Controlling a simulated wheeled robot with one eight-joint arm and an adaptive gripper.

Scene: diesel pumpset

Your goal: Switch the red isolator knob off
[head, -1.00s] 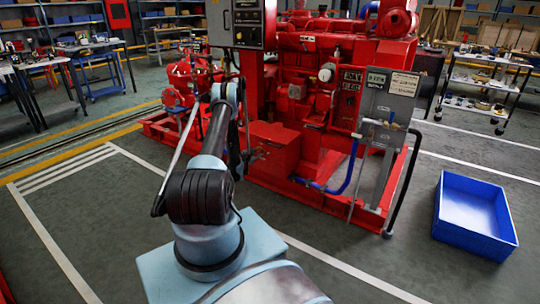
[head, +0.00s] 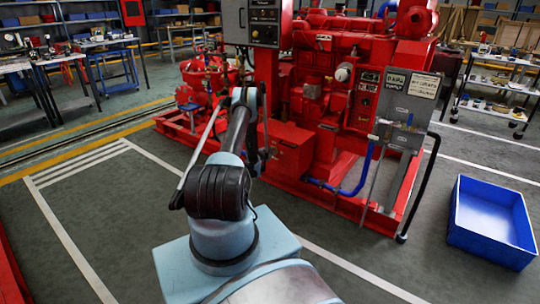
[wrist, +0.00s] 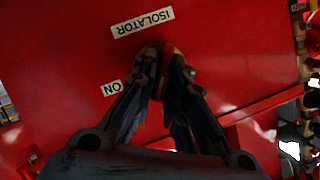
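The red isolator knob (wrist: 168,47) shows only as a small reddish piece between my fingertips in the wrist view; the fingers hide most of it, so its angle cannot be read. It sits on a red panel with an upside-down "ISOLATOR" label (wrist: 142,22) and an "ON" label (wrist: 111,88). My gripper (wrist: 166,60) has its two fingers drawn close together around the knob and looks shut on it. In the head view my gripper (head: 261,163) is small and dark, beside the red box (head: 287,150) at the front of the pumpset.
The red diesel engine (head: 335,85) stands behind the box, with a grey control panel (head: 251,22) above my arm. A grey board (head: 407,85) with pipes stands to the right. A blue crate (head: 492,222) lies on the floor at right. The floor in front is clear.

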